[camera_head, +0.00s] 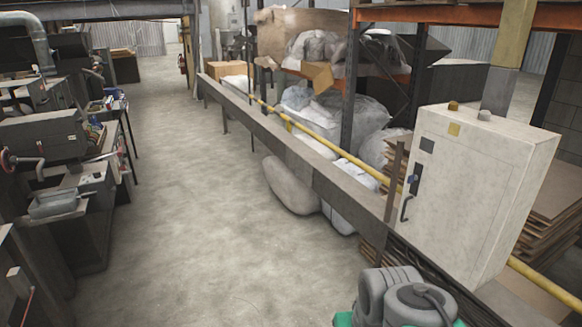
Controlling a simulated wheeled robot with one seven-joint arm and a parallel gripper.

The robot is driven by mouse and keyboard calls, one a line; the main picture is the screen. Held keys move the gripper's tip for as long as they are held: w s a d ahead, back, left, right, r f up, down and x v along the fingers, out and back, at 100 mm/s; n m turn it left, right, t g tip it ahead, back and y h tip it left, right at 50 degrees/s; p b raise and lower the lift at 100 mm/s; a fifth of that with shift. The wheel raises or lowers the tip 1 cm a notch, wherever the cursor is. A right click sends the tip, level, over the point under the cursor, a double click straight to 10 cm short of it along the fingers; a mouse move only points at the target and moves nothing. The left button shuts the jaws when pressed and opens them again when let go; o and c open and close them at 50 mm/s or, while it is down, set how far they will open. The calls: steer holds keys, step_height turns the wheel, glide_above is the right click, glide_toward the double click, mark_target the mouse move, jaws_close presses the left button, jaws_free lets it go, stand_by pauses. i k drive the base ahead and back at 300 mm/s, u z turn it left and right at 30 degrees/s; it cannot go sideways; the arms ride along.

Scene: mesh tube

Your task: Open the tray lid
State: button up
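I cannot make out a tray lid for certain. A small grey tray-like box (54,204) sits at the left, on the near side of the machine benches. Whether it has a lid, and whether that lid is open or shut, is too small to tell. My arm shows at the bottom right as grey rounded links with teal parts, far from the tray-like box. My gripper is not in view.
Wrapped sacks (290,185) lie under the rail. Machines (45,140) line the left. The concrete floor (200,220) between is clear.

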mark_target(302, 169)
steer(key=i, duration=2.65)
steer(key=u, duration=0.75)
steer(key=i, duration=1.5)
steer(key=u, duration=0.45)
